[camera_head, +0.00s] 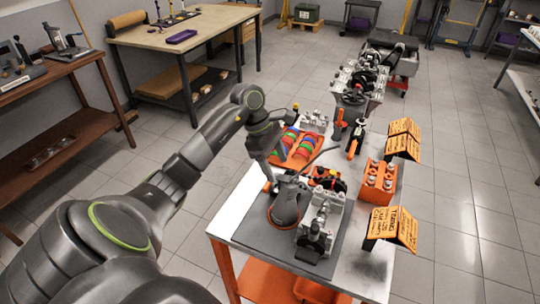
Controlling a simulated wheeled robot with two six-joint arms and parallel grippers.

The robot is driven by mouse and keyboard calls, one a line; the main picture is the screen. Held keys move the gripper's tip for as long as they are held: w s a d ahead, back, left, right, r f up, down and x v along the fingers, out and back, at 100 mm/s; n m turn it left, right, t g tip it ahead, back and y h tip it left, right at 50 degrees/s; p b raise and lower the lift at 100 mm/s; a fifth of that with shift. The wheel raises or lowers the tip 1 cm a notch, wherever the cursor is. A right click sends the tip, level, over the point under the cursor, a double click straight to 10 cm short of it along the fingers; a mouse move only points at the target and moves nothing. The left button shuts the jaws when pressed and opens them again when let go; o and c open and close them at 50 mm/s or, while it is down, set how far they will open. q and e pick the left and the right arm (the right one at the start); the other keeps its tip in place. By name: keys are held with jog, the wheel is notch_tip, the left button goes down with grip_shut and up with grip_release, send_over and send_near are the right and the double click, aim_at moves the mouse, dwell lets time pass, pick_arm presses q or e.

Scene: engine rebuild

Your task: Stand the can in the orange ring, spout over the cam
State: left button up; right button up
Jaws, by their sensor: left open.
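The dark grey oil can (286,207) stands on the grey mat at the near part of the workbench. An orange ring (270,214) shows as a thin edge around the can's base; I cannot tell if the base sits fully inside it. The can's thin spout points up and to the right, toward the back of the bench. The cam (322,212) lies on a metal engine block just right of the can. My left gripper (274,178) is open, just above and behind the can's body; its fingertips are partly hidden. My right gripper is out of view.
The bench (228,213) also holds an orange tray (300,160) of coloured rings behind the can, an orange block with cylinders (378,183) and orange sign cards (393,228) along the right edge. An engine (362,82) stands beyond.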

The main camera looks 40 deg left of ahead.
pick_arm(q)
jog(key=b+v, duration=0.1)
jog(key=v, duration=0.3)
jog(key=shift+s+a+r, duration=0.1)
jog(key=shift+r, duration=0.3)
